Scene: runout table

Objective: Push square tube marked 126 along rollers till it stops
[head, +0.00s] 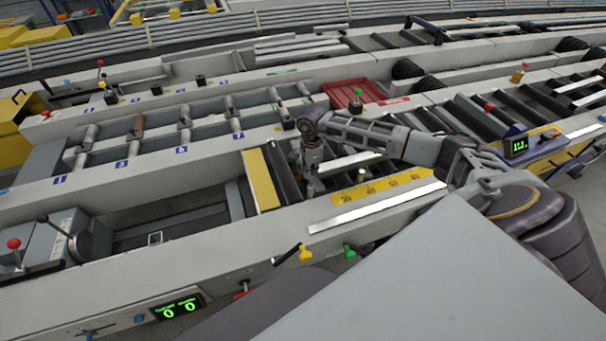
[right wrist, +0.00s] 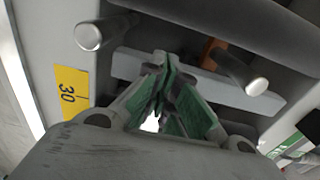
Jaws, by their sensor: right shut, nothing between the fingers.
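My right gripper (head: 312,188) points down over the near roller lane, just left of the yellow scale. In the right wrist view its green-padded fingers (right wrist: 160,75) are closed together with nothing between them. A pale straight bar (head: 350,163) lies in that lane, just right of the gripper. A pale bar (right wrist: 212,86) also crosses behind the fingertips in the right wrist view. I cannot read 126 on any bar, and cannot tell whether the fingers touch this one. Dark rollers (head: 284,174) lie left of the gripper. My left gripper is not in view.
A yellow plate (head: 261,180) lies across the lane left of the rollers. The yellow number scale (head: 385,186) and a pale strip (head: 375,206) run along the near rail. A red tray (head: 352,92) sits behind. Round metal ends (right wrist: 90,37) flank the fingers.

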